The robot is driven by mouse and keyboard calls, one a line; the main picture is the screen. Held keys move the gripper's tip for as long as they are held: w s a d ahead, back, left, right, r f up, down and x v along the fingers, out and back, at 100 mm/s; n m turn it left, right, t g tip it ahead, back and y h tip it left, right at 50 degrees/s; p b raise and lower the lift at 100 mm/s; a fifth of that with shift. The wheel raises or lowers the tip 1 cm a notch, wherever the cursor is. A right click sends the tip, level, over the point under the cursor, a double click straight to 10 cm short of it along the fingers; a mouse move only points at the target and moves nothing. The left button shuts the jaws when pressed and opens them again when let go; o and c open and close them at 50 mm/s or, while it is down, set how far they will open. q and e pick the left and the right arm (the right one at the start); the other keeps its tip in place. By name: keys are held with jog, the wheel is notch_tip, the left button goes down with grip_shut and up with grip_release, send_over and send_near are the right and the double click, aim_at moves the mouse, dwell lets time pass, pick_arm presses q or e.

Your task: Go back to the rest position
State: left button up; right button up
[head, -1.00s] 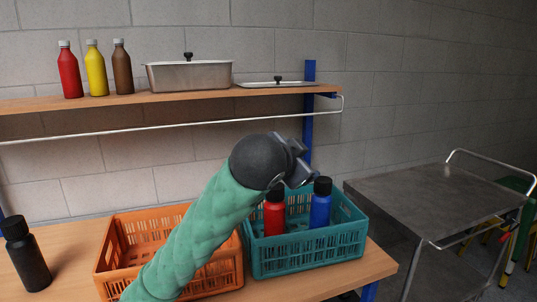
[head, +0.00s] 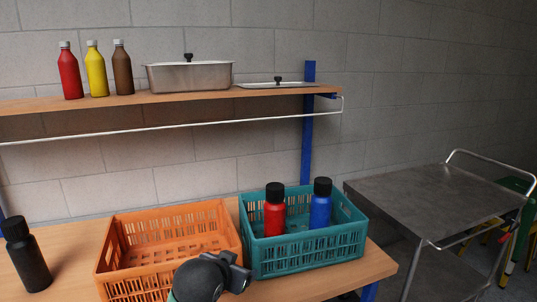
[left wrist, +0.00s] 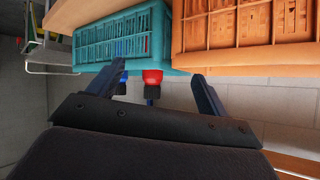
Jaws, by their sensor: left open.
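My left gripper (head: 238,272) is open and empty. It is low at the front of the table, before the orange crate's right corner and near the teal crate's left front corner. Its two fingers are spread in the left wrist view (left wrist: 152,88), where the scene appears upside down. A red bottle (head: 274,212) and a blue bottle (head: 321,205), both black-capped, stand upright in the teal crate (head: 307,262). The orange crate (head: 128,284) looks empty, though my gripper hides part of its front. My right gripper is not in view.
A black bottle (head: 27,256) stands at the table's left. The shelf (head: 130,103) above holds red, yellow and brown bottles, a lidded metal pan (head: 190,77) and a flat lid (head: 278,84). A metal cart (head: 435,200) stands to the right.

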pick_arm(q)
jog(key=s+a+f+n+g, duration=0.1)
jog(key=s+a+f+g, duration=0.15)
jog(key=s+f, duration=0.6)
jog(key=s+a+f+n+g, duration=0.1)
jog(key=s+a+f+g, duration=0.15)
jog(key=s+f, duration=0.65)
jog(key=s+f+g+y, duration=0.1)
jog(key=s+f+g, duration=0.2)
jog(key=s+f, duration=1.2)
jog(key=shift+a+n+g, duration=0.3)
jog(key=shift+n, duration=0.1)
